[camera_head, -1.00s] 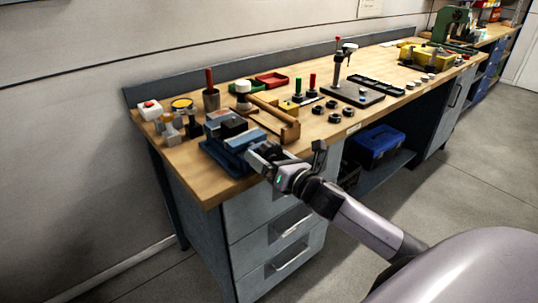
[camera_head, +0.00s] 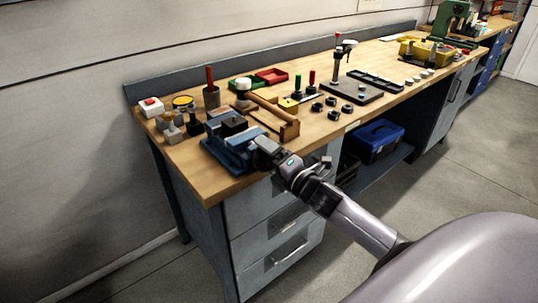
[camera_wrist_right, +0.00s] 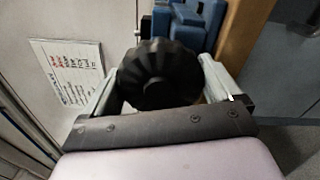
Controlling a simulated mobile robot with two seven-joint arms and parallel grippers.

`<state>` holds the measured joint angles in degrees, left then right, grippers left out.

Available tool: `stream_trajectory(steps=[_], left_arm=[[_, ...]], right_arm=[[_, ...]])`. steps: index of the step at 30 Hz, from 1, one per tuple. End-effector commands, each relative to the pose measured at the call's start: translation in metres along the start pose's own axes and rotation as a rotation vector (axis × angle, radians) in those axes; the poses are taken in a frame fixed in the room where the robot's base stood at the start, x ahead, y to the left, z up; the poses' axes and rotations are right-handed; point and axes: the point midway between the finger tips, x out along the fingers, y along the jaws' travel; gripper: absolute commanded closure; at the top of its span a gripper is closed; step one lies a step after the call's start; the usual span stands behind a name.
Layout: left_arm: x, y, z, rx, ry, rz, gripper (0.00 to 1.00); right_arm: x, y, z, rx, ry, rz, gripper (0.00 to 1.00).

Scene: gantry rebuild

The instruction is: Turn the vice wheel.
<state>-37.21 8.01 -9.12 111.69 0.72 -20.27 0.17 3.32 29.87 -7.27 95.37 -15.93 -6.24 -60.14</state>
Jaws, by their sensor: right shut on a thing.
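The blue vice (camera_head: 228,140) stands at the near left corner of the wooden workbench. In the right wrist view its blue body (camera_wrist_right: 190,22) shows at the top. The black, ribbed vice wheel (camera_wrist_right: 158,75) sits between the two fingers of my right gripper (camera_wrist_right: 160,88), which is shut on it. In the head view my right gripper (camera_head: 262,150) is at the front of the vice and hides the wheel. My left gripper is not in view.
A wooden tool caddy (camera_head: 280,122) stands close behind the vice. A red-button box (camera_head: 151,106) and several small items are to its left. A drill stand (camera_head: 338,65) and black rings are further right. Drawers are below the bench edge.

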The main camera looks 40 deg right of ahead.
Motion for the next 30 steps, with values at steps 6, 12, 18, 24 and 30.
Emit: stream_trajectory(steps=[6,12,18,24,30], left_arm=[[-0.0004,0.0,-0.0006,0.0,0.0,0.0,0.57],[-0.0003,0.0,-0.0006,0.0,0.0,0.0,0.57],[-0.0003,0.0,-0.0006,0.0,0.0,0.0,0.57],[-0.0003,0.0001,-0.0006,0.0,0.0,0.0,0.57],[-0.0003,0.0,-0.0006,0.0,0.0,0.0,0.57]], right_arm=[[-0.0001,-0.0006,0.0001,0.21,-0.001,-0.001,0.39],[-0.0001,-0.0009,0.0001,0.399,-0.001,-0.001,0.39],[-0.0001,-0.0012,0.0002,0.589,-0.001,-0.001,0.39],[-0.0001,-0.0014,0.0001,0.779,-0.002,-0.001,0.39],[-0.0001,-0.0017,-0.0002,0.969,-0.002,-0.001,0.39]])
